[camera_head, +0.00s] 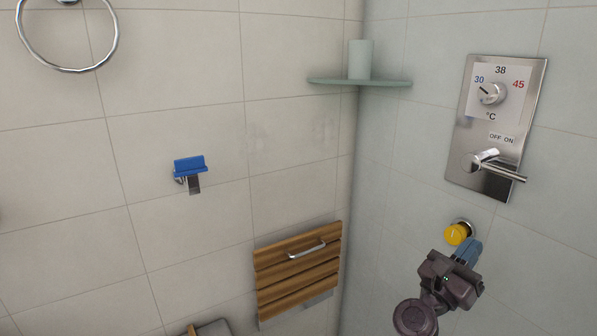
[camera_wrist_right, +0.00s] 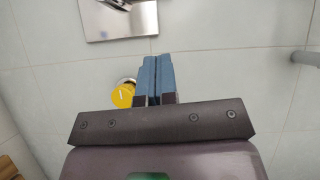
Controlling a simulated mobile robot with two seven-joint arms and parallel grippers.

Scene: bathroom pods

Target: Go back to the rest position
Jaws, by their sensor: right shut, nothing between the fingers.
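My right gripper (camera_head: 468,250) is in front of the right tiled wall, just below and to the right of a round yellow knob (camera_head: 457,234). Its blue fingers are shut together with nothing between them. In the right wrist view the fingers (camera_wrist_right: 157,78) point towards the wall, and the yellow knob (camera_wrist_right: 123,95) shows just left of them. I cannot tell whether the fingers touch the knob. My left gripper does not show.
A steel shower panel (camera_head: 496,130) with a temperature dial and lever is above the gripper. A corner shelf (camera_head: 330,82) holds a pale cup (camera_head: 361,59). A folded wooden seat (camera_head: 298,272), a blue-topped hook (camera_head: 190,166) and a towel ring (camera_head: 67,69) are on the left wall.

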